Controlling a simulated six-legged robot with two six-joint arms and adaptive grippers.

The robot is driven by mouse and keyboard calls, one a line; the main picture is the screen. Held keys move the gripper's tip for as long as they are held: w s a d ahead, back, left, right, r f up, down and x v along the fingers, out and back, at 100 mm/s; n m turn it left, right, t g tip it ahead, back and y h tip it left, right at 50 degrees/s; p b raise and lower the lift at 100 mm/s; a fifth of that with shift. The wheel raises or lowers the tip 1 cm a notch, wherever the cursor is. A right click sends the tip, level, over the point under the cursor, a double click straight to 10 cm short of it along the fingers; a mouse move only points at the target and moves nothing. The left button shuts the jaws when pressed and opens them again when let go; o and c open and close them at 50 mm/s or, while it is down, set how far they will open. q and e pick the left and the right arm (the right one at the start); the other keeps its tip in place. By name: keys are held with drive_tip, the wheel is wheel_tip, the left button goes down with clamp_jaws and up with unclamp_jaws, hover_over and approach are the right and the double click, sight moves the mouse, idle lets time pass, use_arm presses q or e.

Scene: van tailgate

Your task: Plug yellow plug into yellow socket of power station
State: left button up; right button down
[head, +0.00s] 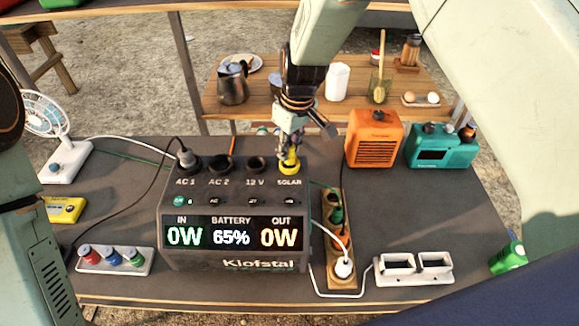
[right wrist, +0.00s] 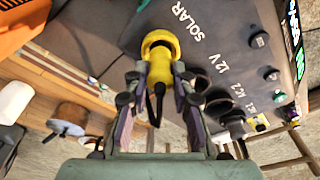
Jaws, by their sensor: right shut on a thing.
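The dark power station (head: 235,262) stands on the table, its screen reading IN 0W, BATTERY 65%, OUT 0W. Its yellow-ringed socket, labelled SOLAR, is rightmost on its top and shows as a yellow ring in the right wrist view (right wrist: 157,38). The yellow plug (head: 291,164) is at this socket, roughly in line with it. My right gripper (head: 290,145) is shut on the plug; its fingers grip both sides of the plug body (right wrist: 160,68) in the right wrist view. How deep the plug sits I cannot tell. My left gripper is out of view.
A dark plug (head: 187,158) sits in AC 1. A power strip (head: 338,225) with cords lies close right of the station. An orange heater (head: 372,138) and teal radio (head: 441,145) stand behind it. A small fan (head: 60,150) is at left. Table at right front is partly clear.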

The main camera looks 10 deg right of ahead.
drive_tip(key=shift+f, duration=0.75)
drive_tip(key=c, duration=1)
unclamp_jaws()
drive_tip(key=shift+c, duration=0.2)
drive_tip(key=shift+r, duration=0.1)
wheel_tip(320, 180, up, 12)
drive_tip(key=s, duration=0.1)
drive_tip(key=shift+s+d, duration=0.25)
drive_tip(key=shift+d, duration=0.2)
drive_tip(key=shift+s+f, duration=0.15)
drive_tip(key=shift+f, duration=0.05)
